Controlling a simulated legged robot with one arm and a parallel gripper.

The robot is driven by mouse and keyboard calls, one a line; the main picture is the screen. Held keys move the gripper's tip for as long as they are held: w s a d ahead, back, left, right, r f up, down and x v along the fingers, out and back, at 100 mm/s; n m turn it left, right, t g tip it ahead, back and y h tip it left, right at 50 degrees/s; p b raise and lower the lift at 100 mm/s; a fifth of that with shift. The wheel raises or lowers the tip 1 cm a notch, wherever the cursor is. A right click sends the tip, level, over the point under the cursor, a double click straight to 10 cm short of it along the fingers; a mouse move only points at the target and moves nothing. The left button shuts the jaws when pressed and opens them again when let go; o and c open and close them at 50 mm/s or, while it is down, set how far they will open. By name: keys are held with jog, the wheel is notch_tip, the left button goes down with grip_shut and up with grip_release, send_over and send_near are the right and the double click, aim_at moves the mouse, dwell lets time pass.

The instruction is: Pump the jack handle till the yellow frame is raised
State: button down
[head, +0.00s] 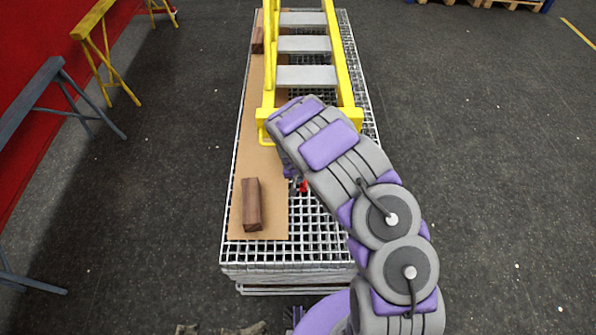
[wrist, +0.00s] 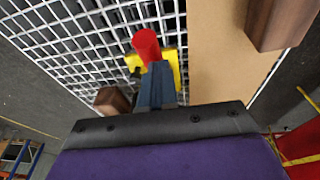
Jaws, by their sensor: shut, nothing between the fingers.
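The yellow frame (head: 345,75), a ladder-like boom with grey plates between its rails, lies along the grating in the head view; my arm covers part of its near end. A small red part (head: 304,186), likely the jack handle, shows just beside my arm. In the wrist view a red cylinder end (wrist: 146,44) stands out just past my fingertips, with a yellow piece (wrist: 172,62) behind it. My gripper (wrist: 158,70) is shut and empty, its dark fingers together close to the red end; whether they touch it I cannot tell. The jack's body is mostly hidden.
The white grating platform (head: 315,240) carries a brown board (head: 240,215) with a wooden block (head: 251,205) near its front and another (head: 258,40) farther back. Grey (head: 40,80) and yellow (head: 95,25) trestles stand at left. The floor at right is clear.

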aim_at(301, 191)
jog(key=shift+s+d+f, duration=0.2)
jog(key=shift+d+f, duration=0.2)
jog(key=shift+d, duration=0.05)
jog(key=shift+s+f, duration=0.2)
jog(key=shift+f, duration=0.15)
jog(key=shift+s+a+f+t, duration=0.1)
jog(key=shift+s+f+t, duration=0.15)
jog(key=shift+f+t, duration=0.4)
jog(key=shift+s+f+t, duration=0.25)
jog(key=shift+f+t, duration=0.35)
jog(key=shift+s+a+f+t, duration=0.1)
jog(key=shift+s+f+t, duration=0.15)
jog(key=shift+f+t, duration=0.4)
jog(key=shift+s+a+f+t+b, duration=0.1)
jog(key=shift+s+f+t+b, duration=0.05)
jog(key=shift+f+t+b, duration=0.95)
jog(key=shift+f, duration=0.35)
jog(key=shift+s+f, duration=0.15)
jog(key=shift+s, duration=0.05)
